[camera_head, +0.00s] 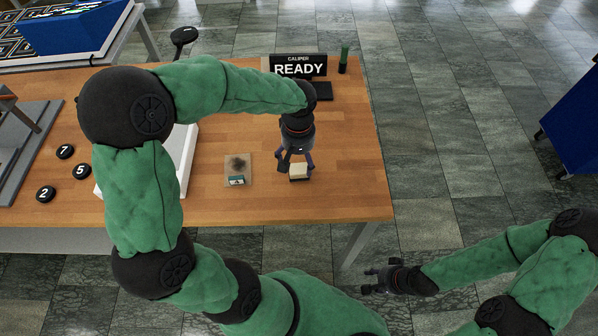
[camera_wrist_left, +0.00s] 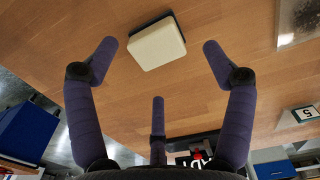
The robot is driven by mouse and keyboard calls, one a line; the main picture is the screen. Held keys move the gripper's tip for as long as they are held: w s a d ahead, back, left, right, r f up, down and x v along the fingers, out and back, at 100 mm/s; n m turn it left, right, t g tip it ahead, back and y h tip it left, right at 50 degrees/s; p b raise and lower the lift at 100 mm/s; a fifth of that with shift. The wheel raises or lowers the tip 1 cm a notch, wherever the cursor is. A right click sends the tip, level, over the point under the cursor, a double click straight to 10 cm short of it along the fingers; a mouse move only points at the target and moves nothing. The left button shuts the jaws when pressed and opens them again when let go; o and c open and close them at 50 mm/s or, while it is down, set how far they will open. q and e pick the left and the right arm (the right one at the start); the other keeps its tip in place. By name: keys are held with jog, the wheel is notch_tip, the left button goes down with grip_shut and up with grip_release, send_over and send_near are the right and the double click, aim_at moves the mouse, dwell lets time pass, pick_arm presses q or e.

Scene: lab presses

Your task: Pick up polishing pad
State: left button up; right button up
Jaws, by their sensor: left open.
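The polishing pad (camera_head: 299,171) is a small cream block with a dark base, lying on the wooden table near its front right part. It also shows in the left wrist view (camera_wrist_left: 158,44), ahead of the fingers. My left gripper (camera_head: 295,158) is over the pad, pointing down, with its fingers spread. In the left wrist view my left gripper (camera_wrist_left: 160,66) has two fingers apart on either side and a third below, with nothing between them; the pad appears apart from the fingers. My right gripper (camera_head: 374,281) is off the table's front edge, its fingers apart and empty.
A "CALIPER READY" sign (camera_head: 299,66) and a green cylinder (camera_head: 344,59) stand at the back. Black numbered discs (camera_head: 81,171) lie at the left. The table right of the pad is clear.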

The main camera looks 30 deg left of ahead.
aim_at(299, 168)
pick_arm(q)
notch_tip(299, 168, down, 4)
jog(key=shift+s+d+f+b, duration=0.15)
jog(key=shift+f+b, duration=0.05)
jog(key=shift+b, duration=0.65)
jog(key=c, duration=1.4)
jog(key=shift+r, duration=0.1)
jog(key=shift+r, duration=0.5)
notch_tip(299, 168, up, 2)
jog(key=shift+r+p, duration=0.1)
jog(key=shift+p, duration=0.55)
jog(key=w+d+r+p, duration=0.1)
jog(key=d+r, duration=0.2)
jog(key=d, duration=0.1)
jog(key=w+d+r+p, duration=0.1)
jog(key=d+r+p, duration=0.1)
jog(key=d, duration=0.3)
jog(key=w+d+r+p, duration=0.1)
jog(key=w+d+r, duration=0.1)
jog(key=d+r, duration=0.2)
jog(key=shift+d+r, duration=0.25)
jog(key=shift+r, duration=0.1)
